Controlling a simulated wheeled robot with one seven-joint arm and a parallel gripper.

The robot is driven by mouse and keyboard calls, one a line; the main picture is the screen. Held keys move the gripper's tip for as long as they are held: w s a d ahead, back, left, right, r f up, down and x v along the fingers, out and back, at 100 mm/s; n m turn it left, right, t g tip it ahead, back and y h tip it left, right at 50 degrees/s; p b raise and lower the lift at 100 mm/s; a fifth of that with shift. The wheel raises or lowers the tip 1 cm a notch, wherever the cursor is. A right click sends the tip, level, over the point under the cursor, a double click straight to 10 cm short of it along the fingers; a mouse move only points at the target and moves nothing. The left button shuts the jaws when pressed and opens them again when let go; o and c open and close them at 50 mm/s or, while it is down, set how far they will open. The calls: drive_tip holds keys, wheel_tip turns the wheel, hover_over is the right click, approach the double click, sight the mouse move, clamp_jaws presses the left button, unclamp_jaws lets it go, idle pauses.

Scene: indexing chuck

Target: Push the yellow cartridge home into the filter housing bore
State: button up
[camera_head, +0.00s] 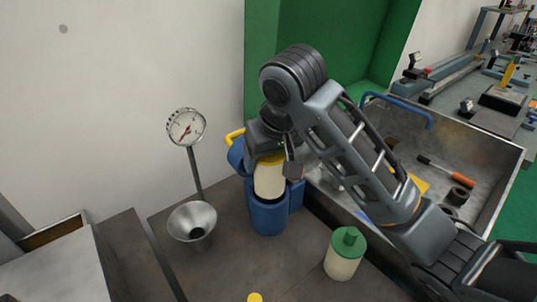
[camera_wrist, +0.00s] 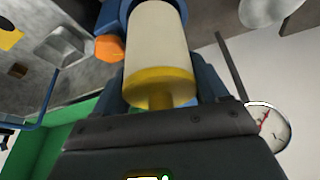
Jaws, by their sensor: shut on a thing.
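The yellow cartridge (camera_head: 269,180) has a cream body and a yellow end cap with a knob. It stands about upright at the mouth of the blue filter housing (camera_head: 268,217), with much of its body showing above the rim. How deep its lower end sits is hidden. My gripper (camera_head: 277,153) is above it, shut on its yellow knob. In the wrist view the cartridge (camera_wrist: 158,42) runs from my gripper (camera_wrist: 158,106) towards the blue housing (camera_wrist: 113,14).
A green-capped cream cartridge (camera_head: 341,262) stands on the bench to the right. A metal funnel (camera_head: 192,222) and a dial gauge (camera_head: 186,127) are to the left. A metal tray (camera_head: 480,150) with tools lies behind my arm. The bench front is mostly clear.

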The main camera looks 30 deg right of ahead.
sight(274, 161)
drive_tip(key=shift+f+b, duration=1.85)
drive_tip(key=shift+f, duration=1.25)
drive_tip(key=o, duration=1.2)
drive_tip(key=shift+d, duration=0.1)
drive_tip(key=shift+r, duration=0.1)
drive_tip(key=p+v, duration=0.4)
drive_tip(key=v, duration=0.2)
drive_tip(key=shift+r, duration=0.25)
drive_tip(key=shift+s+r+p, duration=0.35)
drive_tip(key=shift+r+p, duration=0.15)
drive_tip(key=shift+p, duration=0.15)
